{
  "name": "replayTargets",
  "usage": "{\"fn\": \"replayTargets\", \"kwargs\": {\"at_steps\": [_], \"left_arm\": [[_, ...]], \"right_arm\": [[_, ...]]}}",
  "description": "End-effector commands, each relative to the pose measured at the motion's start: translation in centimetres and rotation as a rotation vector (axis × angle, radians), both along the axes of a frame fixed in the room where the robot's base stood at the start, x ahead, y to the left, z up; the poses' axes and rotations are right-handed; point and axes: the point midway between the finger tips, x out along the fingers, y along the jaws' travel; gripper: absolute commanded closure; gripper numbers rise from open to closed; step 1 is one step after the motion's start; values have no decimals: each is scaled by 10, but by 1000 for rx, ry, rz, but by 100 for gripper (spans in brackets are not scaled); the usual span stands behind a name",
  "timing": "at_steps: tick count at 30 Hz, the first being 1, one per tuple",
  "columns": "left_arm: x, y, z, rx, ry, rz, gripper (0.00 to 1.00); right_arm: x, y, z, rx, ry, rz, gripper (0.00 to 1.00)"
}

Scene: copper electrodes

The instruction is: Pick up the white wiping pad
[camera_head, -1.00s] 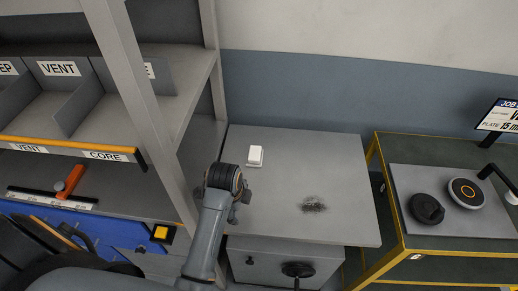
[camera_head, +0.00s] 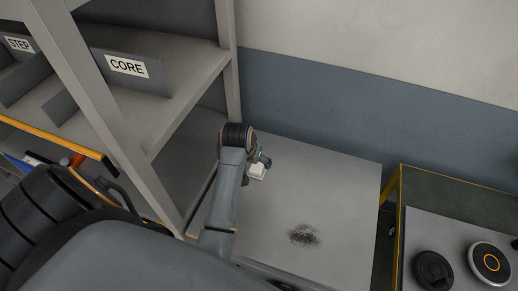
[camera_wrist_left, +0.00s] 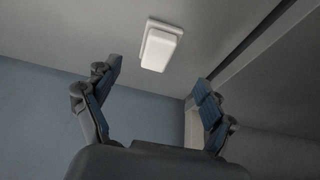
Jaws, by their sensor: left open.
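The white wiping pad (camera_head: 258,172) lies on the grey cabinet top (camera_head: 330,190), near its back left side. My left gripper (camera_head: 264,160) is right at the pad in the head view and covers part of it. In the left wrist view the pad (camera_wrist_left: 160,48) shows whole, as a white block on a wider flat base. It lies beyond the fingertips of my open, empty left gripper (camera_wrist_left: 157,78), roughly between their lines and apart from them. My right gripper is not in view.
A dark smudge (camera_head: 303,235) marks the cabinet top. A grey shelf rack (camera_head: 188,95) stands close on the left, with a post near my left arm. A yellow-edged table on the right holds a black round object (camera_head: 433,270) and a disc with an orange ring (camera_head: 490,263).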

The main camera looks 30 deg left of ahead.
Motion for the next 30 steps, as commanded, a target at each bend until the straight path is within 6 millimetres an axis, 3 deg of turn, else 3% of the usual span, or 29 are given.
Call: {"fn": "replayTargets", "kwargs": {"at_steps": [6,14,24,30], "left_arm": [[12,2,-28,1,0,-2,17],[16,3,-40,1,1,-3,17],[29,6,-77,1,1,-3,17],[31,6,-83,2,-2,-3,17]], "right_arm": [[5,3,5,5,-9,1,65],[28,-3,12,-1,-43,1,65],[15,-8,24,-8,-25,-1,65],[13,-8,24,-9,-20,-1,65]]}}
